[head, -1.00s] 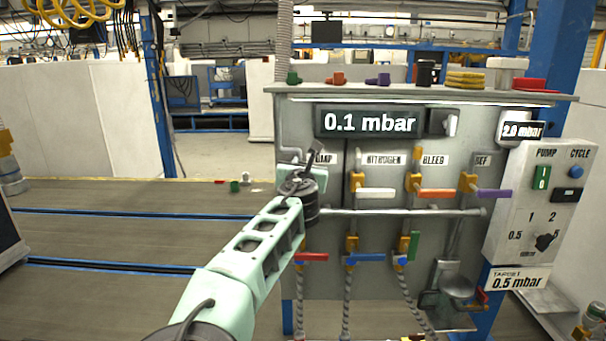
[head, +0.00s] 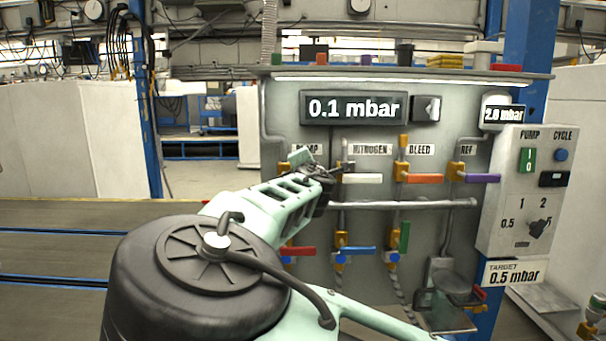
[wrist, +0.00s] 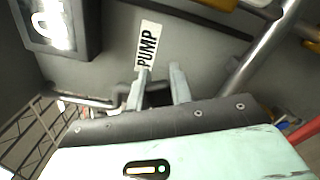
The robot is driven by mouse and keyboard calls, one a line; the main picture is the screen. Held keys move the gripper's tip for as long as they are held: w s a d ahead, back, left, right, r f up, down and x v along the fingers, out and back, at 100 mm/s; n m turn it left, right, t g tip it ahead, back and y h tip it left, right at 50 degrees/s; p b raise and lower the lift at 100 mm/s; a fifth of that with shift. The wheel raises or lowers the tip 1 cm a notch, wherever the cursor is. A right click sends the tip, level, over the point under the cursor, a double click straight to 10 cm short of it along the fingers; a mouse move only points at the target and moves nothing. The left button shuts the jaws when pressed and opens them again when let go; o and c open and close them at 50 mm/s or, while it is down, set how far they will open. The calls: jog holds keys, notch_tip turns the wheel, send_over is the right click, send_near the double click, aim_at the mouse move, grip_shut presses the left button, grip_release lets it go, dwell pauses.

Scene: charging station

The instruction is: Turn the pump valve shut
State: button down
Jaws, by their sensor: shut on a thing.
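My gripper (wrist: 160,82) is at the PUMP label (wrist: 147,46) on the grey valve panel. In the wrist view its two pale fingers stand apart, with a dark part between them. They are shut on what appears to be the pump valve handle, mostly hidden by the fingers and gripper body. In the head view my wrist and forearm cover the pump valve at the panel's left. The PUMP label (head: 310,149) shows partly above. I cannot tell the handle's angle.
To the right are the nitrogen valve's white handle (head: 362,179), the bleed valve's orange handle (head: 424,179) and the purple handle (head: 482,178). A grey rail (head: 410,204) runs below. The main display (head: 352,107) reads 0.1 mbar; the target sign (head: 514,273) reads 0.5 mbar.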

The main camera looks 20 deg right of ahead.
jog(key=shift+s+d+f+m+b, duration=0.1)
jog(key=shift+d+f+m+b, duration=0.1)
jog(key=shift+f+m+b, duration=0.95)
jog(key=shift+s+d+f+m+b, duration=0.15)
jog(key=shift+f+m+b, duration=0.45)
jog(key=shift+m+b, duration=0.9)
jog(key=shift+w+m, duration=0.1)
jog(key=shift+m, duration=0.15)
jog(key=c, duration=1.2)
grip_release()
jog(key=shift+c, duration=0.2)
